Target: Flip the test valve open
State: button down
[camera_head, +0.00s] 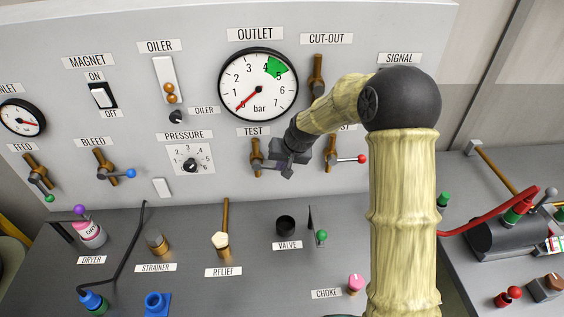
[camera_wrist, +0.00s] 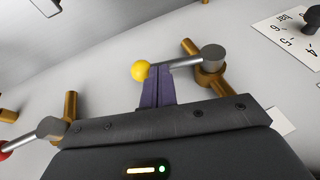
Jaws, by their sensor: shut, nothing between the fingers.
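The test valve (camera_head: 257,152) is a brass valve under the TEST label (camera_head: 253,132) on the upright panel. Its grey lever (camera_wrist: 184,63) lies roughly level and ends in a yellow ball knob (camera_wrist: 140,70); the wrist view shows the panel upside down. My gripper (camera_head: 284,158) is at the lever's free end and hides the knob in the head view. In the wrist view its dark fingers (camera_wrist: 158,74) are together and empty, their tips at the lever beside the knob. I cannot tell whether they touch it.
A similar valve with a red knob (camera_head: 361,159) is close to the right of my gripper. The pressure dial (camera_head: 191,160) is to the left, and the outlet gauge (camera_head: 258,85) is above. The valve port (camera_head: 285,225) and a green-knobbed lever (camera_head: 321,236) stand on the desk below.

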notch_tip(320, 180, down, 7)
jog(key=a+m+y+b, duration=0.1)
jog(key=y+b, duration=0.7)
jog(key=b, duration=1)
jog(key=shift+s+a+f+m+y, duration=0.2)
jog(key=shift+a+m+y, duration=0.2)
jog(key=shift+a, duration=0.4)
jog(key=shift+a+f+b, duration=0.2)
jog(key=shift+a+b, duration=0.1)
jog(key=shift+b, duration=0.35)
jog(key=shift+a+f+b, duration=0.1)
jog(key=shift+a+b, duration=0.25)
jog(key=shift+b, duration=0.1)
